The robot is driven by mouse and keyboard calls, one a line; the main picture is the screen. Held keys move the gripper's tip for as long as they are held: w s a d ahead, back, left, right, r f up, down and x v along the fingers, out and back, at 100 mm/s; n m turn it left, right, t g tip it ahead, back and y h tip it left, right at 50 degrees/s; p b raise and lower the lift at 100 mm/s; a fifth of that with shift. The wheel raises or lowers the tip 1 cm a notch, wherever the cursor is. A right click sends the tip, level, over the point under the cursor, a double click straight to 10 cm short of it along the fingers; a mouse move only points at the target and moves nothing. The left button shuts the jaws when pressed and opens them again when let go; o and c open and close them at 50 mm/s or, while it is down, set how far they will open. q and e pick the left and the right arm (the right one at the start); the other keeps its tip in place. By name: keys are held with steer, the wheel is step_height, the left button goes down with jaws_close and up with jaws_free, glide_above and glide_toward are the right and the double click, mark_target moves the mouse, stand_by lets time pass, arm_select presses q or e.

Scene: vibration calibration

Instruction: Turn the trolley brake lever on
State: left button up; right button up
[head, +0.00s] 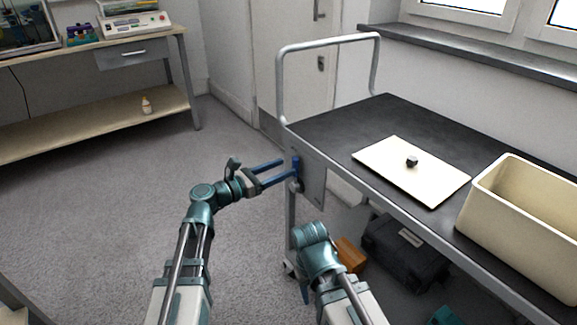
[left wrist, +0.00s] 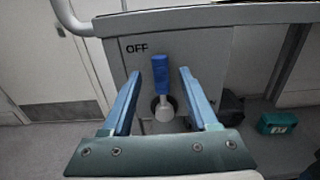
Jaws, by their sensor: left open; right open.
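The trolley brake lever (head: 296,166) has a blue handle and sits on a grey plate (head: 313,180) at the trolley's near left end. In the left wrist view the lever (left wrist: 161,75) points up from a round pale pivot, with the printed word OFF to its upper left. My left gripper (head: 282,170) is open in front of the plate. In the left wrist view its two blue fingers (left wrist: 160,85) appear on either side of the lever, with gaps.
The black trolley top (head: 345,125) carries a cream board (head: 400,180) with a small dark object (head: 411,162) and a cream bin (head: 500,215). A black case (head: 405,250) and an orange block (head: 350,253) lie below. A bench (head: 90,125) stands at left; floor between is clear.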

mark_target(293, 164)
arm_select(q)
steer(key=shift+x, duration=1.5)
jaws_close()
stand_by(0.4)
